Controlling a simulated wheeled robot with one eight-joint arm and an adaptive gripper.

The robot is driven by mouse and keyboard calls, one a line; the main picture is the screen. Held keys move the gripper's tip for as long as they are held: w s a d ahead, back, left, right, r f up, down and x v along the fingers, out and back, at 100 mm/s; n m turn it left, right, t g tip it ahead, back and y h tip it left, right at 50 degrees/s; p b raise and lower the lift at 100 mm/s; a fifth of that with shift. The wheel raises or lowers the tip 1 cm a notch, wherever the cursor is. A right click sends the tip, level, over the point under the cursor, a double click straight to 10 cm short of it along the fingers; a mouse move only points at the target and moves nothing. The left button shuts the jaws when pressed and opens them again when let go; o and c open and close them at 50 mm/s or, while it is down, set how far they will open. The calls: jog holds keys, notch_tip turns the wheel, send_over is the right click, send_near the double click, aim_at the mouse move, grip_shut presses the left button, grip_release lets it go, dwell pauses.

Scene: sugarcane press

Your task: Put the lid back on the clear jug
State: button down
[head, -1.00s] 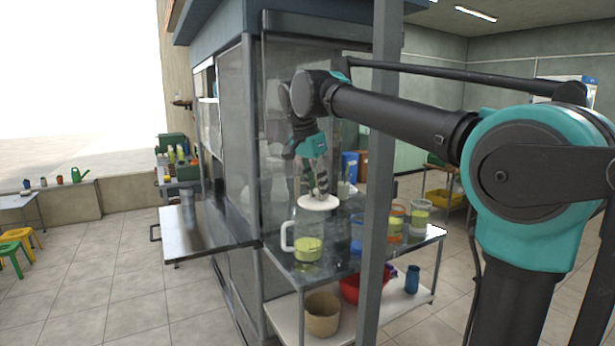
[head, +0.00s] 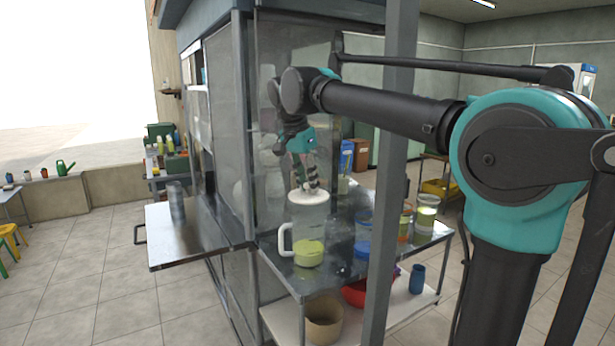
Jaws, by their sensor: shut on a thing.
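The clear jug (head: 309,228) stands upright on the metal table, with a white handle on its left and yellow-green juice (head: 308,254) at the bottom. The white round lid (head: 308,197) is at the height of the jug's mouth, over it. My gripper (head: 307,187) points down from above and is shut on the lid's top. The fingertips are small and partly blurred against the glass panel. I cannot tell whether the lid rests on the rim or hangs just above it.
A grey post (head: 392,170) stands in front of the table (head: 345,268). Right of the jug are a blue container (head: 363,238) and juice cups (head: 425,219). A tan pot (head: 323,318), a red bowl (head: 354,292) and a blue cup (head: 417,279) are on the lower shelf.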

aim_at(307, 194)
jog(key=shift+f, duration=2)
jog(key=shift+s+f, duration=0.15)
jog(key=shift+f, duration=0.05)
dwell(0.8)
jog(key=c, duration=1.2)
grip_release()
jog(key=shift+o, duration=0.3)
jog(key=o, duration=0.4)
jog(key=shift+r, duration=0.1)
